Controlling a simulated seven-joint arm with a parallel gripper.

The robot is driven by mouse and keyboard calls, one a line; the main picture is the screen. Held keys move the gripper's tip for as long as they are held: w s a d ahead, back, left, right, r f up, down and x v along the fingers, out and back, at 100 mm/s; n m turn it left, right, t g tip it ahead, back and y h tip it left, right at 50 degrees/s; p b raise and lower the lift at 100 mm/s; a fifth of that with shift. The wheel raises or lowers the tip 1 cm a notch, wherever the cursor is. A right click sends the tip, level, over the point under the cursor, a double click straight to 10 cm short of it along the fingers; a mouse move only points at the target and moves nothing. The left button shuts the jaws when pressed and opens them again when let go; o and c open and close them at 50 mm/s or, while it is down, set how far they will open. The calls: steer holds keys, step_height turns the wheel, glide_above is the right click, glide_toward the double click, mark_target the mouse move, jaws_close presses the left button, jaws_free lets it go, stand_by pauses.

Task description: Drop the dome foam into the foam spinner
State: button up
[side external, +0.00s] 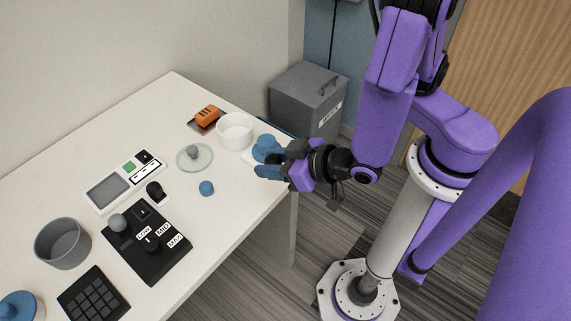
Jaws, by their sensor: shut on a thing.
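My gripper (266,161) is at the table's right edge, reaching left from the arm, and is shut on a blue rounded piece (265,145). This piece looks like the dome foam, but its lower part and the contact are hidden by the fingers. A pale flat base (249,157) shows just left of the fingers. I cannot tell for sure which thing is the foam spinner. A white round bowl (234,137) stands just left of and behind my gripper, and a grey open tub (62,245) stands at the table's front left.
A small blue piece (206,188), a glass dish (187,164) with a grey ball, and an orange block (207,115) are nearby. A black panel (165,255) with labels, a grey-screen device (108,191) and a keypad (93,295) lie further left. A grey bin (305,95) stands behind the table.

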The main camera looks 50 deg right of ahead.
steer(key=w+d+r, duration=0.2)
steer(key=w+d, duration=0.4)
steer(key=w, duration=0.5)
steer(key=w+d+r, duration=0.1)
steer(key=w+d, duration=0.5)
steer(key=w, duration=0.5)
steer(key=shift+w+a+f, duration=0.1)
steer(key=shift+f, duration=1.35)
steer(key=shift+a+f, duration=0.1)
steer(key=shift+f, duration=1.3)
steer(key=o, duration=1.1)
steer(key=v, duration=1.2)
